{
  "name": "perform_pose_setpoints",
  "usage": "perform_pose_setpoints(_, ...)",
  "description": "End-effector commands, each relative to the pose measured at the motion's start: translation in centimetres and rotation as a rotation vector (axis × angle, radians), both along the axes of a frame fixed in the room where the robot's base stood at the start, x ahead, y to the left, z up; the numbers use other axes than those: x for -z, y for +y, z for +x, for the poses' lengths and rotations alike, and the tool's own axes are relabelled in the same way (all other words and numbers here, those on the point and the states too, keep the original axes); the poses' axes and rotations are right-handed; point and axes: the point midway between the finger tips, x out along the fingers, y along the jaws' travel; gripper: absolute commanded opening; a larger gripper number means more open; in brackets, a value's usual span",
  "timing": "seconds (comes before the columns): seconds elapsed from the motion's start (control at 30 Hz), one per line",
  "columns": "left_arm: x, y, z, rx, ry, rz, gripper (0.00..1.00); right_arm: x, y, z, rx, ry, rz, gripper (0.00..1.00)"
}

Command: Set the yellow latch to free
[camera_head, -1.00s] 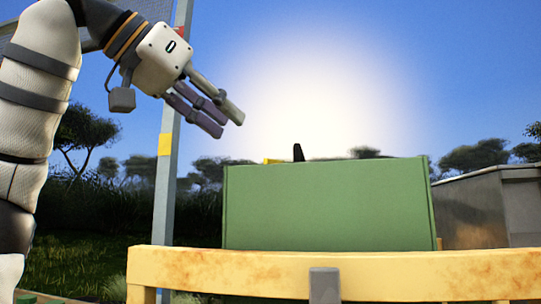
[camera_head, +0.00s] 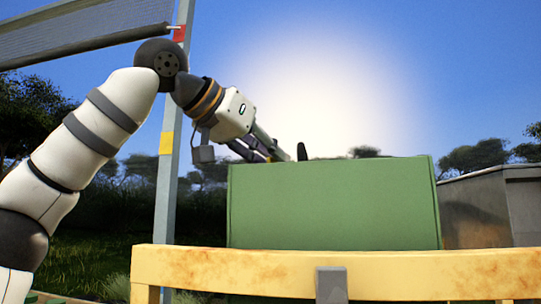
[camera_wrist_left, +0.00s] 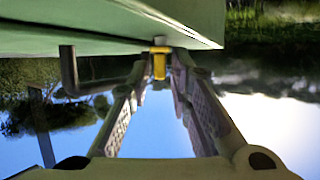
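The yellow latch (camera_wrist_left: 159,62) shows in the left wrist view, on the edge of the green box (camera_wrist_left: 120,15). In the head view the green box (camera_head: 333,203) shows its broad face, and the latch is mostly hidden by my fingers at its top edge. My left gripper (camera_head: 277,153) points down to the right at the box's top left. In the left wrist view its fingers (camera_wrist_left: 160,68) stand on either side of the latch, with narrow gaps. I cannot tell whether they touch it. My right gripper is not in view.
A dark upright piece (camera_head: 303,151) stands at the box's top edge, close to my left fingers. A yellow rail (camera_head: 230,268) crosses in front. A grey post (camera_head: 167,180) stands left, a grey metal container (camera_head: 488,208) right. A grey bent bar (camera_wrist_left: 68,72) shows beside the box in the wrist view.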

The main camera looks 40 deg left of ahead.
Motion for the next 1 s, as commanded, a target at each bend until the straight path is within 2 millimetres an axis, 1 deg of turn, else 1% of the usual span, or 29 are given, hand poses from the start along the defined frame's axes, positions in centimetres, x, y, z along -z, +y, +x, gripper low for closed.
perform_pose_setpoints(0.33,0.04,-0.08,-0.02,-0.008,0.002,0.000,0.00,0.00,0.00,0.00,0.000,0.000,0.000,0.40)
perform_pose_setpoints(0.47,0.04,-0.14,0.00,-0.046,0.001,0.002,0.00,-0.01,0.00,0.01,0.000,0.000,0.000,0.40)
perform_pose_setpoints(1.0,0.08,-0.40,0.09,-0.402,0.004,0.001,0.00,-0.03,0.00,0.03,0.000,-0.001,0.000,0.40)
